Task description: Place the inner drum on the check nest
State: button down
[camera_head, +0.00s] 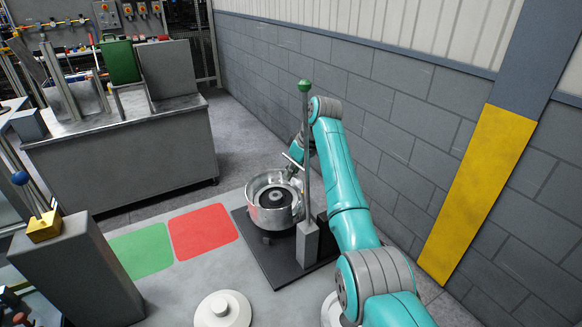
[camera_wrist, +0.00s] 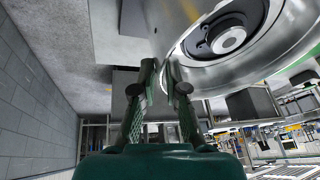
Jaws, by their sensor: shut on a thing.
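The inner drum (camera_head: 268,214) is a shiny silver ring-walled part with a dark centre and a pale hub. It also fills the upper right of the wrist view (camera_wrist: 286,42). My gripper (camera_head: 291,176) is shut on the drum's rim at its far right side; its fingers (camera_wrist: 160,72) meet the metal wall in the wrist view. The check nest (camera_head: 259,257) appears as a dark base plate with a support under the drum. The drum looks roughly level above it. I cannot tell whether it touches the support, because the drum hides the contact.
A grey post with a green ball top (camera_head: 305,90) stands close beside the drum and my arm. Green (camera_head: 141,250) and red (camera_head: 204,231) patches lie left of the nest. A white round part (camera_head: 222,312) sits in front. A block wall (camera_head: 400,110) runs along the right.

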aim_at(293, 184)
jog(key=shift+s+f, duration=0.2)
jog(key=shift+f, duration=2.25)
jog(key=c, duration=1.2)
grip_release()
jog(key=shift+f, duration=0.3)
jog(key=shift+c, duration=0.2)
jog(key=shift+w+r, duration=0.1)
jog(key=shift+r, duration=0.05)
jog(key=shift+d+r, duration=0.2)
jog(key=shift+r, duration=0.45)
jog(key=v, duration=1.1)
